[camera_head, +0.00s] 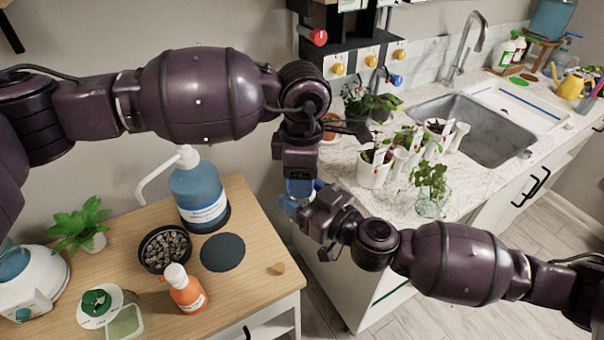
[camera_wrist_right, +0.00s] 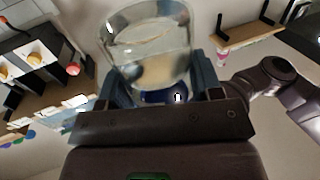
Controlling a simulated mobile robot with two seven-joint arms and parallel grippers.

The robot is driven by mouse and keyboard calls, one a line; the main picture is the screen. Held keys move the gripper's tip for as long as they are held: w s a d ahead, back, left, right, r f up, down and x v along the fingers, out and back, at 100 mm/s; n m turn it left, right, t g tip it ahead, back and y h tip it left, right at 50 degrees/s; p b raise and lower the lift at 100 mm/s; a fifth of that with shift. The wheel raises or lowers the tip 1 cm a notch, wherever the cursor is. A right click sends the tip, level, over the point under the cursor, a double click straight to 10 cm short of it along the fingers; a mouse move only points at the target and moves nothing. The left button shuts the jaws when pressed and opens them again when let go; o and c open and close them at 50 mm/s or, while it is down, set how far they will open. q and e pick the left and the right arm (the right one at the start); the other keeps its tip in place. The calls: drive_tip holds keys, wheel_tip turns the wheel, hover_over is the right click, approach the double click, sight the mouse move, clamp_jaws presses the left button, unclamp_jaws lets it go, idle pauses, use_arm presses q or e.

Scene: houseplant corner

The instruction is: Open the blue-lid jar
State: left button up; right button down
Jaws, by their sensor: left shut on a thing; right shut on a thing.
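The jar (camera_wrist_right: 150,45) is clear glass with pale beige contents, seen in the right wrist view, which appears upside down. Its blue lid (camera_wrist_right: 165,97) shows as a dark blue band at the jar's end, partly hidden by my gripper. Whether it is loosened cannot be told. In the head view my left gripper (camera_head: 300,187) points down from above, shut at the lid. My right gripper (camera_head: 290,206) comes from the right just below it; its blue-grey fingers (camera_wrist_right: 160,80) flank the jar near the lid. The grippers hide most of the jar in the head view.
A wooden table (camera_head: 255,235) at left holds a blue pump bottle (camera_head: 200,195), a pebble bowl (camera_head: 165,248), an orange bottle (camera_head: 186,290) and a plant. A counter (camera_head: 400,205) at right holds potted seedlings (camera_head: 374,168) and a glass vase (camera_head: 430,205), close to the grippers. A sink lies behind.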

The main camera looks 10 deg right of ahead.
use_arm(q)
drive_tip(key=shift+w+d+r, duration=0.1)
drive_tip(key=shift+w+r, duration=0.05)
drive_tip(key=shift+w, duration=0.05)
drive_tip(key=o, duration=0.8)
drive_tip(key=shift+c, duration=0.2)
drive_tip(key=shift+o, duration=1.2)
drive_tip(key=shift+s, duration=0.1)
